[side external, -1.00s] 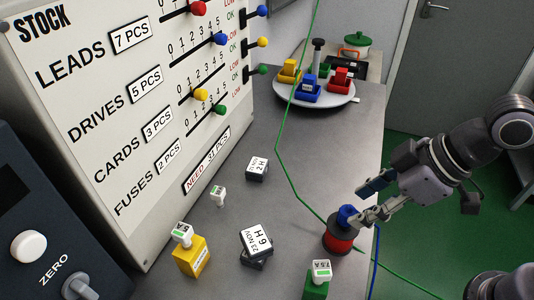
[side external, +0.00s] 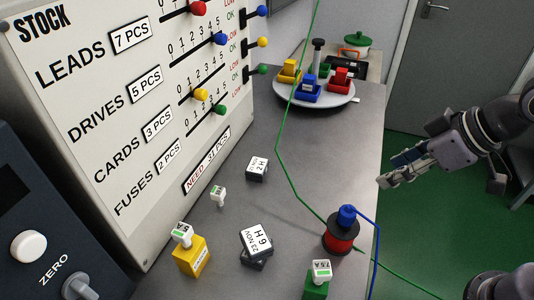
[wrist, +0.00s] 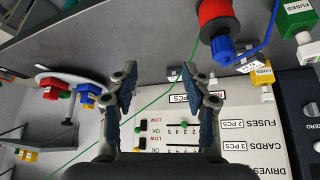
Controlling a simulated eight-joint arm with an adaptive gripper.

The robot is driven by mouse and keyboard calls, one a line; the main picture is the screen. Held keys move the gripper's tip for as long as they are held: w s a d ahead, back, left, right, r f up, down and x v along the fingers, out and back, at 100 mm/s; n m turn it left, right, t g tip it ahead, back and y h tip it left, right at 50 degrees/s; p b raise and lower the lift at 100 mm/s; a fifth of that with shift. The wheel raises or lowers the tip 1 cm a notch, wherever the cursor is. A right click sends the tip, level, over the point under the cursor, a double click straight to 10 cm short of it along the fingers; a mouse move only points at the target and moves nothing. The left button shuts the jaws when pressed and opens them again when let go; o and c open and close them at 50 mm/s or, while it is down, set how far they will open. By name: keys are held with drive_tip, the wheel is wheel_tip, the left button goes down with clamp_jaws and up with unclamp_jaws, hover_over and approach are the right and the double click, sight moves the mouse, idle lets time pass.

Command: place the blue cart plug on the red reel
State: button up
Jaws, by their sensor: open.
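The blue cart plug (side external: 347,214) sits on top of the red reel (side external: 341,236), near the right edge of the grey bench. A blue cord runs from the plug over the bench edge. My gripper (side external: 383,182) is open and empty, up and to the right of the plug and clear of it, past the bench edge. In the wrist view my gripper (wrist: 165,97) has its fingers spread with nothing between them. The blue plug (wrist: 223,50) and red reel (wrist: 217,14) show at the top right there, touching each other.
A green cord (side external: 291,180) crosses the bench and passes by the reel. A yellow block (side external: 193,256), a green block (side external: 317,289) and black labelled boxes (side external: 256,243) stand nearby. A round tray (side external: 340,98) with coloured holders is at the back. The stock panel (side external: 130,120) stands left.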

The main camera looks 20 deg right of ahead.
drive_tip(key=w+d+f+m+h, duration=0.1)
drive_tip(key=d+f+m, duration=0.1)
drive_tip(key=d, duration=0.3)
drive_tip(key=w+d+f+m+t+h, duration=0.1)
drive_tip(key=w+d+f+m, duration=0.1)
drive_tip(key=d, duration=0.3)
drive_tip(key=shift+d+f+m+h, duration=0.3)
drive_tip(key=shift+d+f+m, duration=0.15)
drive_tip(key=shift+f, duration=0.3)
drive_tip(key=shift+a, duration=0.1)
